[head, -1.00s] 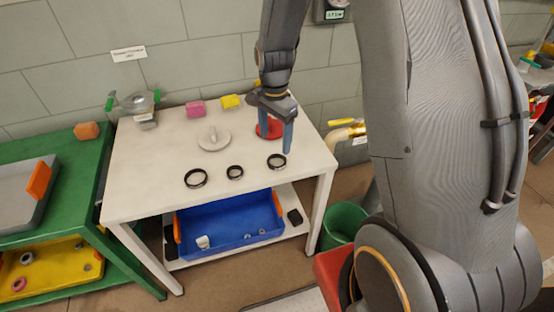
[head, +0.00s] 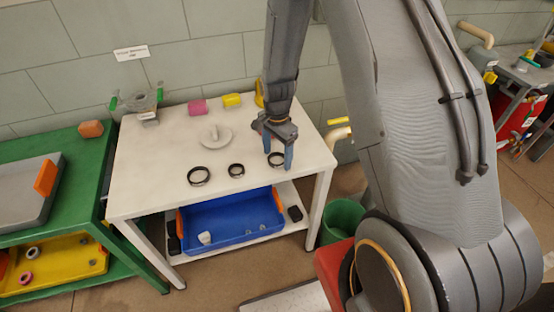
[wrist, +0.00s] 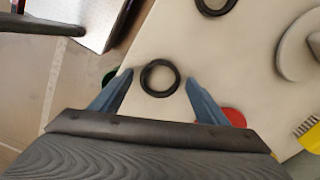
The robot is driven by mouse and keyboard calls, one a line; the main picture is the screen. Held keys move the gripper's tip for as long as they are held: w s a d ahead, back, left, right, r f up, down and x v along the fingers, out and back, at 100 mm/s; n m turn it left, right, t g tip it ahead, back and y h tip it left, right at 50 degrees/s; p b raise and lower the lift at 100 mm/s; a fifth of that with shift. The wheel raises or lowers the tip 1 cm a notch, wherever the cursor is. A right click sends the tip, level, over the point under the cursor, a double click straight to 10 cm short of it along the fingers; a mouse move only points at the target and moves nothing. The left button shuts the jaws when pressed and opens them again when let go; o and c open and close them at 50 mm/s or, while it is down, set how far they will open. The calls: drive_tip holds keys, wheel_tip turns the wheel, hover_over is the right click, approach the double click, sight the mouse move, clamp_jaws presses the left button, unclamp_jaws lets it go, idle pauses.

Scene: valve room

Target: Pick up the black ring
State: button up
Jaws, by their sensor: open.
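Three black rings lie flat in a row near the front of the white table (head: 135,190): a left one (head: 189,178), a smaller middle one (head: 229,171) and a right one (head: 269,161). My gripper (head: 277,158) is open and points down at the right ring, partly covering it in the head view. In the wrist view this ring (wrist: 144,80) shows between and slightly beyond the blue fingertips (wrist: 159,76), with a gap on each side. The exact height above it is hard to tell. Another black ring (wrist: 203,8) is cut off at the wrist view's top edge.
A grey-white disc with an upright knob (head: 215,136), a pink block (head: 197,107), a yellow block (head: 232,100) and a valve (head: 145,102) stand farther back. A red piece (wrist: 234,117) shows beside a finger. A blue bin (head: 232,228) sits on the lower shelf.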

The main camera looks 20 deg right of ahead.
drive_tip(key=c, duration=1.1)
drive_tip(key=shift+r, duration=0.1)
